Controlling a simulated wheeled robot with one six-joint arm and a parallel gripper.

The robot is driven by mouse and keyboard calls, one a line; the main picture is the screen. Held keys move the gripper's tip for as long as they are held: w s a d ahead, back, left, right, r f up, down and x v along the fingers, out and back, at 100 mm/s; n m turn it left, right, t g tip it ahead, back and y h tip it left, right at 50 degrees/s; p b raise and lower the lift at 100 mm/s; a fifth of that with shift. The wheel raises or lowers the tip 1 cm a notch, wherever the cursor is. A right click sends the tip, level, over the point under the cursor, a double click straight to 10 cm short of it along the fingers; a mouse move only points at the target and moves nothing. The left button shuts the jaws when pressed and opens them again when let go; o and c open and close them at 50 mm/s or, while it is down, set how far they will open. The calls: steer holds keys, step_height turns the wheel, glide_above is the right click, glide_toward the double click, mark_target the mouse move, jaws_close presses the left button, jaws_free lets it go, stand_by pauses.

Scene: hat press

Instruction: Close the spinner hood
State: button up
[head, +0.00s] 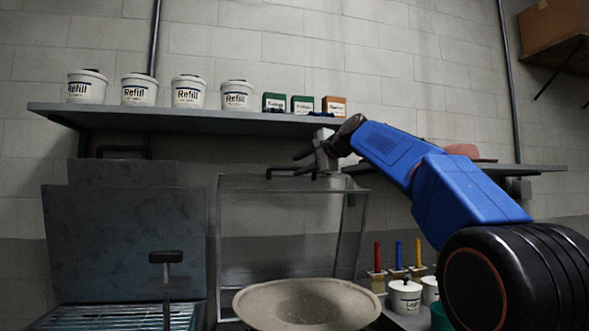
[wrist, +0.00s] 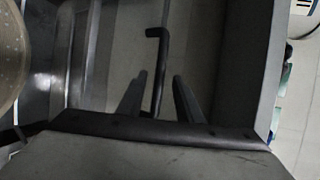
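The spinner hood (head: 282,180) is a clear panel with a thin dark frame, standing raised behind a speckled round bowl (head: 305,305) in the head view. Its black bar handle (head: 282,174) is at the top edge. My gripper (head: 312,157) is at the right part of this handle, above the hood's top edge. In the wrist view the handle (wrist: 160,60) runs lengthwise between the two fingers of my gripper (wrist: 159,76). The fingers are apart, with a visible gap on each side of the handle. The bowl (wrist: 10,55) shows at the left edge there.
A shelf (head: 190,117) with several white Refill tubs (head: 188,92) and small boxes (head: 302,104) hangs just above my gripper. A grey press with a metal grille (head: 115,315) stands at left. Coloured-handled tools (head: 398,255) and white jars (head: 405,296) stand at right.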

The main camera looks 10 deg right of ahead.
mark_target(293, 168)
steer(key=shift+x, duration=1.75)
steer(key=shift+c, duration=0.3)
jaws_close()
steer(key=shift+s, duration=0.1)
